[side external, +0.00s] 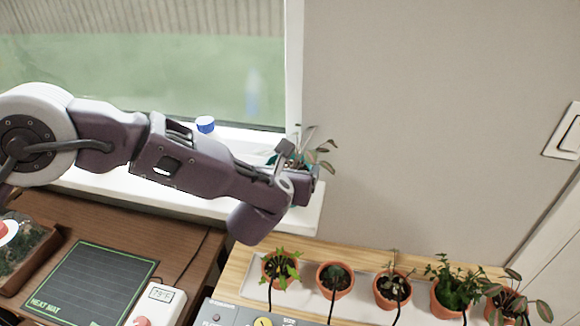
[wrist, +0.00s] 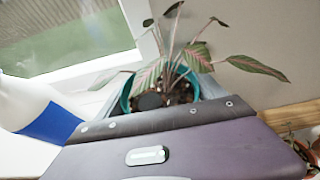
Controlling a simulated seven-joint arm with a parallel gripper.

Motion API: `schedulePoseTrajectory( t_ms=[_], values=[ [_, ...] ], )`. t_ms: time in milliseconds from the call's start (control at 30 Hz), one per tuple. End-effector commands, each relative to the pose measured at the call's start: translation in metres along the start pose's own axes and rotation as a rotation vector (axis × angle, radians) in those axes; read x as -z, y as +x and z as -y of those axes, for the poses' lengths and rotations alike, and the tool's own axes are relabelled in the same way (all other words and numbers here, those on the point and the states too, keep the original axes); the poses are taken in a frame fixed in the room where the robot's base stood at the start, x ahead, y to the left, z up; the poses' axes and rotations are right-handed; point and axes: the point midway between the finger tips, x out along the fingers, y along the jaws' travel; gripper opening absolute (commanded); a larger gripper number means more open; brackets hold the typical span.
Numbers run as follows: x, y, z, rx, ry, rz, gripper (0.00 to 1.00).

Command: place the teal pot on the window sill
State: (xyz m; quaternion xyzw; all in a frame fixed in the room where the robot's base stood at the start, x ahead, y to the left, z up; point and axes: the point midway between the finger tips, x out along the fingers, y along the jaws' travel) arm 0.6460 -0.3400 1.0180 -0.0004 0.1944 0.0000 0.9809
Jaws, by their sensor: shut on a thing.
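The teal pot (wrist: 125,98) holds a plant with long, pink-veined leaves. It is mostly hidden behind my gripper in the side view, where a bit of teal (side external: 271,160) and some leaves show. My gripper (side external: 289,164) is shut on the pot, at the right end of the white window sill (side external: 130,196). The pot looks roughly upright. Its base is hidden, so I cannot tell whether it touches the sill. The sill also shows at the lower left of the wrist view (wrist: 35,157).
Several terracotta pots (side external: 335,280) line a wooden shelf at lower right. A heat mat (side external: 95,280) and thermostat (side external: 160,300) lie at lower left.

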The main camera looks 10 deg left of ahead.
Motion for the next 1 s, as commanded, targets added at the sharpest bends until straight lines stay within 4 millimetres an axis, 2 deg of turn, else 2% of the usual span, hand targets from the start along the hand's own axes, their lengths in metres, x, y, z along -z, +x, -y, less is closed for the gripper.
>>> schedulePoseTrajectory(
  t_ms=[100, 133, 233, 533, 667, 833, 1000],
  values=[
    [0.002, 0.001, 0.0, 0.0, 0.0, 0.001, 0.23],
    [0.003, 0.001, 0.0, 0.0, 0.001, -0.001, 0.81],
    [0.003, 0.001, 0.0, 0.0, 0.0, -0.001, 1.0],
    [-0.001, -0.004, 0.001, 0.001, 0.001, 0.0, 1.0],
    [-0.001, -0.034, 0.001, 0.004, 0.004, 0.0, 1.0],
    [-0.001, -0.082, 0.002, 0.005, 0.003, 0.0, 1.0],
    [-0.001, -0.112, 0.001, 0.002, 0.001, 0.0, 1.0]
  ],
)
